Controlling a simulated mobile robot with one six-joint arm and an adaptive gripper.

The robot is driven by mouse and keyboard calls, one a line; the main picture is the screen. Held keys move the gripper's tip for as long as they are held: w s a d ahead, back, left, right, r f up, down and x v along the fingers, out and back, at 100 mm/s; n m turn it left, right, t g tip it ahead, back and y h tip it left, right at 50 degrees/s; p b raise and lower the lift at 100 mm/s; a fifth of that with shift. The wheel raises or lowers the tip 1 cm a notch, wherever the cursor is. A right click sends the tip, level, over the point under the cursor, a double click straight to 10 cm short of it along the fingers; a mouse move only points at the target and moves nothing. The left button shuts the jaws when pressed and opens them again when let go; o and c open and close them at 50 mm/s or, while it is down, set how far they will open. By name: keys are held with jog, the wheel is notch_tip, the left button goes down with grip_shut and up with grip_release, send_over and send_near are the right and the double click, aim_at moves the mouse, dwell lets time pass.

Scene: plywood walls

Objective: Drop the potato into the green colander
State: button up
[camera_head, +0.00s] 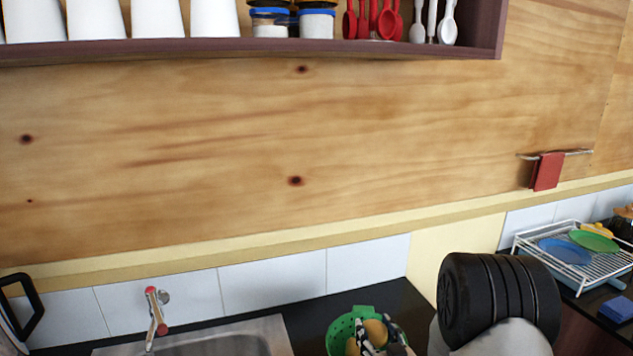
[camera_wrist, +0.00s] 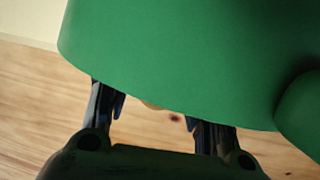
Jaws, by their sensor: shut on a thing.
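The green colander (camera_head: 341,330) stands on the dark counter at the bottom of the head view, right of the sink. A yellow-brown potato (camera_head: 376,331) shows at my gripper (camera_head: 366,338), over or inside the colander; I cannot tell how deep. Another yellow-brown patch shows just left of the fingers; I cannot tell whether it is the same potato. In the wrist view, a large green surface (camera_wrist: 180,55), apparently the colander, hides my fingertips. A small tan bit of the potato (camera_wrist: 151,106) shows between the fingers, which are shut on it.
The sink (camera_head: 215,341) with its red-and-metal tap (camera_head: 155,312) is left of the colander. A white dish rack (camera_head: 607,266) with plates stands at the right. A shelf (camera_head: 250,47) with cups and utensils hangs above. A red towel (camera_head: 547,172) hangs on the wall.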

aim_at(380, 345)
jog(key=shift+f, duration=0.7)
jog(key=o, duration=1.2)
jog(key=shift+c, duration=0.2)
jog(key=v, duration=0.7)
jog(key=shift+s, duration=0.25)
jog(key=shift+r, duration=0.1)
